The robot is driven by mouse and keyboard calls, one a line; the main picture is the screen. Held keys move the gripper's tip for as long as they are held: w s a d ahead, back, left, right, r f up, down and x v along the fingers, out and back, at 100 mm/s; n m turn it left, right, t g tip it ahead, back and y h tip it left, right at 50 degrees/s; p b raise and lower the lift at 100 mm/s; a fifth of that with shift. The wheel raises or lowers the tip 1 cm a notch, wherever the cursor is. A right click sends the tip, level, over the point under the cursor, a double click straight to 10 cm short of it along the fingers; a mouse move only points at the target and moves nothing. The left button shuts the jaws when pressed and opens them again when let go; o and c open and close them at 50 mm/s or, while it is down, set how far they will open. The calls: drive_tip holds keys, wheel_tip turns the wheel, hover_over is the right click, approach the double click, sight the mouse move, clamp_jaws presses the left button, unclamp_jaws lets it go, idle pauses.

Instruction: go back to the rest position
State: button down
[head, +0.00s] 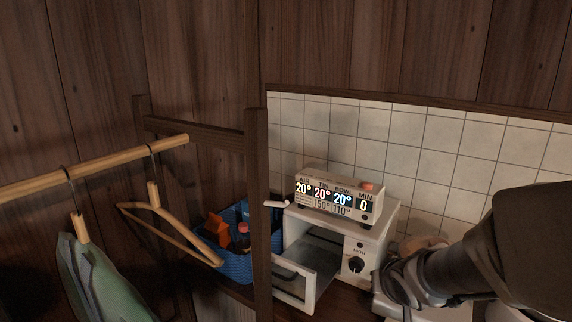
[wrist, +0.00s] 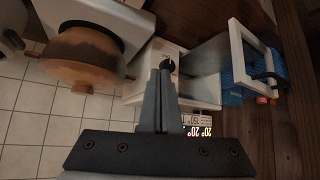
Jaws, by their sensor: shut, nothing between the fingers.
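My gripper (wrist: 164,72) shows in the wrist view with its two fingers together and nothing between them. In the head view my arm reaches in from the right edge, its end just right of a small white oven (head: 356,246). The fingertips are hard to make out there. The oven's front door (head: 292,283) hangs open. In the wrist view the fingers overlap the oven's front near its black knob (wrist: 169,65). I cannot tell whether they touch it.
A display box (head: 338,194) sits on the oven, reading 20° and 0 MIN. A blue basket (head: 228,264) with orange items stands left. A wooden rack (head: 257,190) with hangers (head: 165,218) and green cloth (head: 95,285) is farther left. A brown round thing (wrist: 78,57) shows in the wrist view.

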drive_tip(key=s+a+r+g+p, duration=0.1)
drive_tip(key=s+a+r+p, duration=0.1)
drive_tip(key=s+r, duration=0.5)
drive_tip(key=s+a+r+n+g+y+p, duration=0.1)
drive_tip(key=s+a+r, duration=0.3)
drive_tip(key=s, duration=0.8)
wheel_tip(320, 180, up, 3)
drive_tip(key=shift+f+g+p, duration=0.1)
drive_tip(key=shift+g+p, duration=0.4)
drive_tip(key=shift+p, duration=0.15)
